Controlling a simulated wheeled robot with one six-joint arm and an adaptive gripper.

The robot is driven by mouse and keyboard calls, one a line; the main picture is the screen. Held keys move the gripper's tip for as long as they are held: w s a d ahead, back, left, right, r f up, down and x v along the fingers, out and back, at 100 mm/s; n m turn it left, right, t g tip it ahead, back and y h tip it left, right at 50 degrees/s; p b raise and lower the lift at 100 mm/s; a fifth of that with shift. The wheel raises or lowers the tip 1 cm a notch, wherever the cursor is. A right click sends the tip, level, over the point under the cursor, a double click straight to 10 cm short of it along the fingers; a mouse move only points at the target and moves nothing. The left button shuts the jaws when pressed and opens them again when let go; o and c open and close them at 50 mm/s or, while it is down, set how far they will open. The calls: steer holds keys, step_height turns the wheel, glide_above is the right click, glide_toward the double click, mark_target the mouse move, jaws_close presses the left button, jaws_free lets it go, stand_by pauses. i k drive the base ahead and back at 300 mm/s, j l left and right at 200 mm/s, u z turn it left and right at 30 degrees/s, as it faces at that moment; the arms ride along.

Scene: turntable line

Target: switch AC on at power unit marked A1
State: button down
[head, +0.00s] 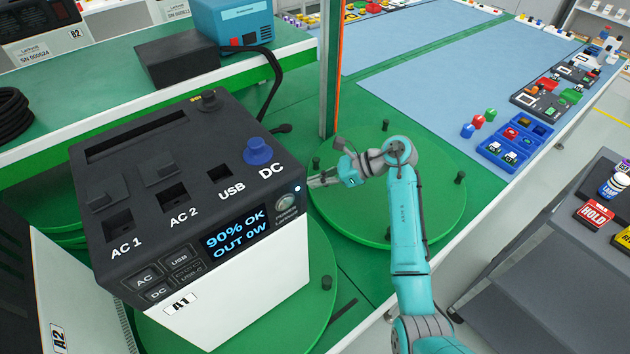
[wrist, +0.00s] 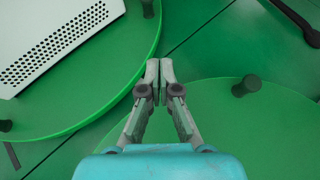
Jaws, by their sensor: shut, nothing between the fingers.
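The power unit marked A1 (head: 190,210) stands on a green turntable at the left in the head view. Its front panel has buttons marked AC (head: 144,279), USB and DC, and a lit display (head: 235,233) reading "90% OK, OUT 0W". A round button (head: 286,203) with a small light beside it is right of the display. My gripper (head: 312,183) is shut and empty, to the right of the unit and apart from it. In the wrist view my gripper (wrist: 159,68) points down over green surfaces, with the unit's perforated white side (wrist: 60,42) at the upper left.
An empty green turntable (head: 440,215) with dark pegs lies under my arm. An orange-edged post (head: 331,70) rises behind my gripper. A unit marked A2 (head: 58,338) is at the lower left. A blue tray (head: 490,150) and a grey cart (head: 560,240) are at the right.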

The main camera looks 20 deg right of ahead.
mark_target(144, 278)
steer(key=k+l, duration=0.1)
steer(key=l, duration=0.25)
steer(key=k+l, duration=0.1)
steer(key=l, duration=0.25)
steer(key=k+l, duration=0.1)
steer(key=l, duration=0.25)
steer(key=k+l, duration=0.1)
steer(key=l, duration=0.25)
